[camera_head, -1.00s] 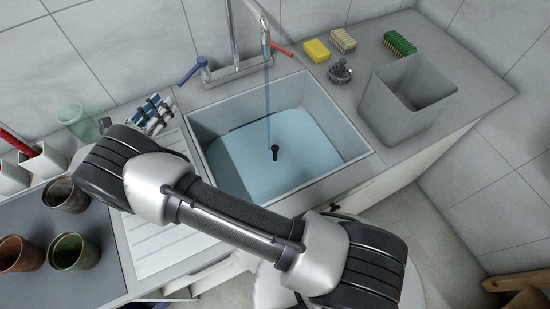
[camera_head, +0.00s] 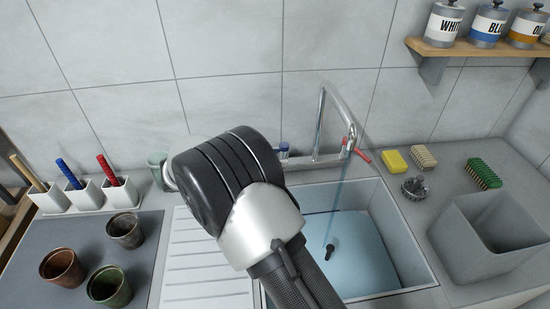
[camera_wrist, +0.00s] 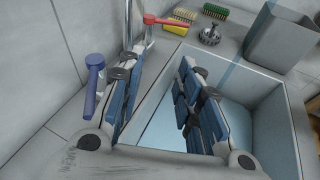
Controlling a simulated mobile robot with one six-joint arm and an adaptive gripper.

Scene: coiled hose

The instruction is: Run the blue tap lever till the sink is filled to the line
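The blue tap lever (camera_wrist: 95,78) stands at the left in the wrist view, just outside the left finger. In the head view only a small blue part of the lever (camera_head: 284,148) shows past my arm. My gripper (camera_wrist: 160,92) is open and empty, its fingers apart over the sink's left rim; my arm hides it in the head view. The sink (camera_head: 408,225) holds pale blue water (camera_head: 355,255), and a thin stream (camera_head: 337,205) falls into it from the spout. A dark line (camera_head: 345,210) runs on the far wall near the water's edge; the exact gap is unclear.
A red lever (camera_head: 362,156) is right of the spout. A yellow sponge (camera_head: 394,161), brushes and a grey bin (camera_head: 460,240) stand right of the sink. A shelf (camera_head: 455,50) with canisters hangs upper right.

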